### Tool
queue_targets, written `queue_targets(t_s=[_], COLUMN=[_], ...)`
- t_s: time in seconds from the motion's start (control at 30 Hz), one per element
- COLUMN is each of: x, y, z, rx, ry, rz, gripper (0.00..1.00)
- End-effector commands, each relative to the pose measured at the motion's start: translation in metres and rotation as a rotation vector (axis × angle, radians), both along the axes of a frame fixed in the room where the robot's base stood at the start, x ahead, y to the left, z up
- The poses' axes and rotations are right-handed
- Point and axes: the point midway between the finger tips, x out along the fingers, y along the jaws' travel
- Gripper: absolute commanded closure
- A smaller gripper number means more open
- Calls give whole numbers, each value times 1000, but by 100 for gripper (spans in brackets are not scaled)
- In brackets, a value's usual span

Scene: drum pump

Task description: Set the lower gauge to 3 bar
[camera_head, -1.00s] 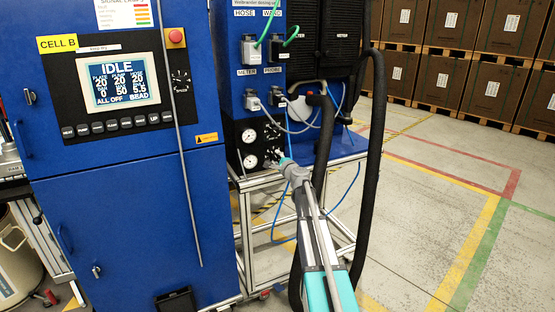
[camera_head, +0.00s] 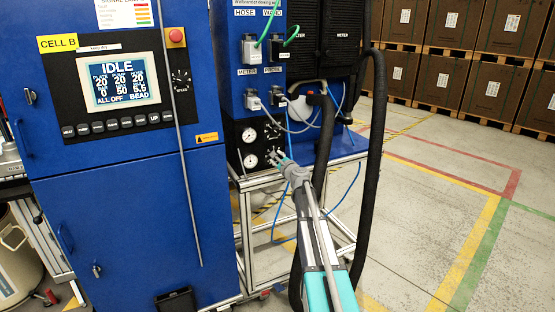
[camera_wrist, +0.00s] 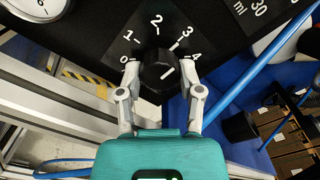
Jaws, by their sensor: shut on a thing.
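The lower gauge (camera_head: 250,160) is a round white dial on the black panel, below the upper gauge (camera_head: 249,135). Its needle is too small to read in the head view. Part of a white dial (camera_wrist: 36,6) shows at the top left of the wrist view. A black knob (camera_wrist: 159,70) with a light mark line sits inside a white scale numbered 0 to 4. The line slants up to the right, roughly toward the 3 to 4 side. My gripper (camera_wrist: 160,76) is shut on the knob, one finger on each side; it also shows in the head view (camera_head: 280,157).
A blue hose (camera_wrist: 245,85) runs close to the right of my gripper in the wrist view. A thick black hose (camera_head: 369,170) hangs right of my arm. An aluminium frame (camera_head: 262,182) lies below the panel. The floor to the right is clear.

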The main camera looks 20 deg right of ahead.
Motion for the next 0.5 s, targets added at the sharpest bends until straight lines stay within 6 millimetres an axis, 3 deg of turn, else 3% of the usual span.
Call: queue_targets(t_s=[0.17, 0.2, 0.33, 0.5], x=[1, 1, 1, 0], y=[-1, -1, -1, 0], z=[0, 0, 0, 0], rx=[-1, -1, -2, -2], ry=[0, 0, 0, 0], rz=[-1, -1, -1, 0], gripper=[100, 45, 20, 19])
